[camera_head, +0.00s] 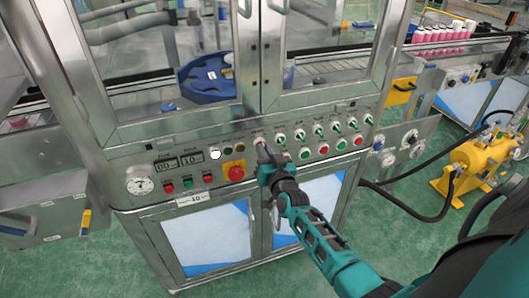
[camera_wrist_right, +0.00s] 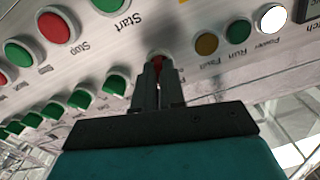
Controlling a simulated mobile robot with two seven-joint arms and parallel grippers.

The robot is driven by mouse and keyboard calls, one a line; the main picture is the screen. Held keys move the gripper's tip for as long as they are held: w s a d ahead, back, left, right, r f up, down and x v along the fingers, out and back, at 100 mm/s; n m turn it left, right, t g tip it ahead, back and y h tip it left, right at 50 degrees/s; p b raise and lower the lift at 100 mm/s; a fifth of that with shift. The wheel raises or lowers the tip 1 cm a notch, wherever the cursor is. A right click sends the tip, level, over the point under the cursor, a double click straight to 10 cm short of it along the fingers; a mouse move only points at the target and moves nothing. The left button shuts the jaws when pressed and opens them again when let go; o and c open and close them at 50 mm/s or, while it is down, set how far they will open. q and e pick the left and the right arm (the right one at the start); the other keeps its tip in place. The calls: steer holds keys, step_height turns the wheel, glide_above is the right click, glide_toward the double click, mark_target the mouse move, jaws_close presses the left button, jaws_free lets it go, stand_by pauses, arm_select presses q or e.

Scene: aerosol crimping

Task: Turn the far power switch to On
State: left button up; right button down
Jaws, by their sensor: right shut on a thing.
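The machine's control panel (camera_head: 330,133) runs across the cabinet front below the glass doors. A row of rotary switches lies along it, several with green handles. My right gripper (camera_head: 261,146) is at the leftmost switch (camera_head: 259,138) of this row. In the right wrist view, my right gripper (camera_wrist_right: 158,78) is shut on a small red handle (camera_wrist_right: 168,71), with the round switch base just beyond the fingertips. The fingers hide most of the handle, so its exact angle cannot be told. The white power lamp (camera_head: 215,155) is lit; it also shows in the wrist view (camera_wrist_right: 271,18). My left gripper is not in view.
A red emergency stop (camera_head: 236,172) on a yellow plate sits left of my gripper. Green and red push buttons (camera_head: 305,153) line the panel below the switches. A yellow pump (camera_head: 480,165) stands at right.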

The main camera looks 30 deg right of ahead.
steer(key=shift+m, duration=1.6)
steer(key=c, duration=1.2)
jaws_free()
steer(key=v, duration=1.3)
steer(key=shift+d+f, duration=0.1)
steer(key=s+a+f+n+g+y, duration=0.2)
steer(key=s+a+f+n, duration=0.1)
steer(key=s+a, duration=0.1)
steer(key=s+a+f+n+g+y, duration=0.2)
steer(key=s+a+f+n, duration=0.1)
steer(key=s+a+n, duration=0.1)
steer(key=s+a+f+n+g+y, duration=0.2)
steer(key=s+a+f+n, duration=0.1)
steer(key=a, duration=0.3)
steer(key=shift+s+a+f+n+g+y, duration=0.1)
steer(key=shift+s+f+n+g+y, duration=0.2)
steer(key=shift+s+n, duration=0.4)
